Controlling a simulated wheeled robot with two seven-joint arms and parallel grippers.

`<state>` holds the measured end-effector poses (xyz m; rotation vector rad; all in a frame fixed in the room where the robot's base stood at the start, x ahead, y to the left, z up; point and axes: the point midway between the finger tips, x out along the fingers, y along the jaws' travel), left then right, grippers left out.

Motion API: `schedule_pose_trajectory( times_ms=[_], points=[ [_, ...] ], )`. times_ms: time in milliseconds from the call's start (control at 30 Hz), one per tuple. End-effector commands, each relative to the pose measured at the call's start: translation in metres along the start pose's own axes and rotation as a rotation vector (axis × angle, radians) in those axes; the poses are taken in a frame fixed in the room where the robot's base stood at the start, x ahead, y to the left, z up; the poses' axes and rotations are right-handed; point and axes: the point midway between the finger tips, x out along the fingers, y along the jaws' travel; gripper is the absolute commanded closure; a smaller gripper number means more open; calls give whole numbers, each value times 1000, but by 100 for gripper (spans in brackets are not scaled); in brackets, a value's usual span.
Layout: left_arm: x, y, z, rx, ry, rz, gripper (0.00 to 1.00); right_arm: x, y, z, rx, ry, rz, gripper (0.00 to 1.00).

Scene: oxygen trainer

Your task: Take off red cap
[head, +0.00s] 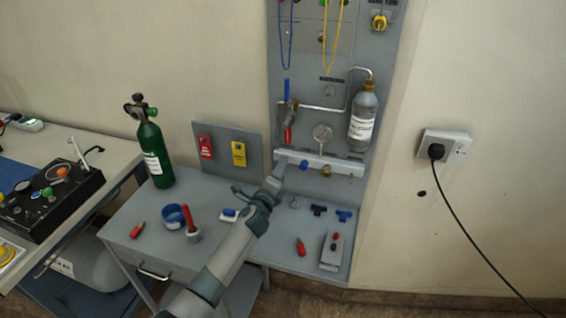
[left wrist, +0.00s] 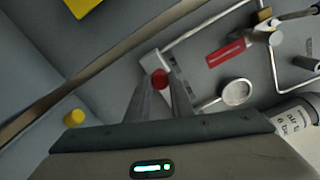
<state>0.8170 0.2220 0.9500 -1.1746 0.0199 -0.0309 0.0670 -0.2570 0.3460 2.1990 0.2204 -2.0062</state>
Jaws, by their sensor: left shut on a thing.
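The red cap (left wrist: 160,79) shows in the left wrist view between the fingertips of my left gripper (left wrist: 158,92), at the end of the pale manifold bar. My left gripper (head: 279,171) is shut on it. In the head view my gripper reaches the left end of the manifold bar (head: 345,168) on the grey panel and hides the cap. I cannot tell whether the cap is still seated on the bar. A blue knob (head: 303,165) and an orange-brown fitting (head: 326,172) sit further right on the bar. My right gripper is not in view.
A round gauge (head: 322,133), a labelled bottle (head: 363,115) and a red-handled part (head: 288,134) are on the panel close above the bar. Below, the grey bench holds a green cylinder (head: 154,150), a blue ring (head: 174,216) and several small fittings.

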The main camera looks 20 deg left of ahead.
Motion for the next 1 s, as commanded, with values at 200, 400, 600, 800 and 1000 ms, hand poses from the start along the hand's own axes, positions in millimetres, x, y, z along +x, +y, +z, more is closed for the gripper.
schedule_pose_trajectory(
  times_ms=[200,400,600,800,1000],
  points=[
    [0,1,-1,-70,0,1,100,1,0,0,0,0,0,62],
    [0,1,0,-287,-1,2,100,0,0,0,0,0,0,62],
    [0,1,0,-299,0,2,100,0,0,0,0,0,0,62],
    [-1,1,0,-407,0,2,100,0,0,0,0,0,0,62],
    [-1,2,0,-599,-1,3,100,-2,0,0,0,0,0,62]
  ],
)
